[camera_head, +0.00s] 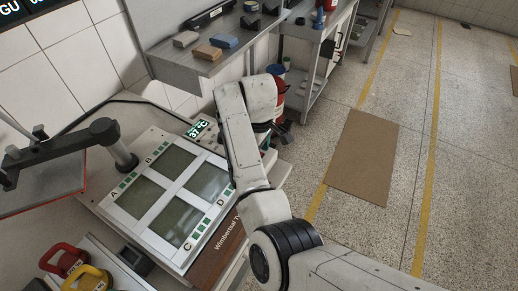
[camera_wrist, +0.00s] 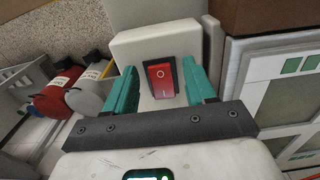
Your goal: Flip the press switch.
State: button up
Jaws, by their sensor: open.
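The press switch (camera_wrist: 161,78) is a red rocker with a black frame and white marks, set in the pale end face of a white housing. In the wrist view it lies ahead of my gripper (camera_wrist: 160,84), between its two teal fingers. The fingers are open and apart, one on each side of the switch, with nothing held. Whether they touch the housing I cannot tell. In the head view the press (camera_head: 152,229) has a white frame with dark panels marked A to D. My arm hides the switch and most of my gripper there.
A red canister (camera_wrist: 54,92) and a grey-white one (camera_wrist: 88,89) stand left in the wrist view. A grey shelf (camera_head: 205,62) holds small blocks behind the press. A black clamp arm (camera_head: 62,150) stands at left. The floor at right is open, with a brown mat (camera_head: 362,158).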

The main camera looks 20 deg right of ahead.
grip_shut()
jog(key=shift+w+a+r+g+h, duration=0.1)
jog(key=shift+w+g+h, duration=0.15)
jog(key=shift+g, duration=0.25)
jog(key=shift+w+a+g+h+b, duration=0.2)
jog(key=shift+g+h+b, duration=0.55)
jog(key=shift+g, duration=0.25)
jog(key=shift+g+h+b, duration=0.4)
jog(key=shift+a+r, duration=0.1)
grip_release()
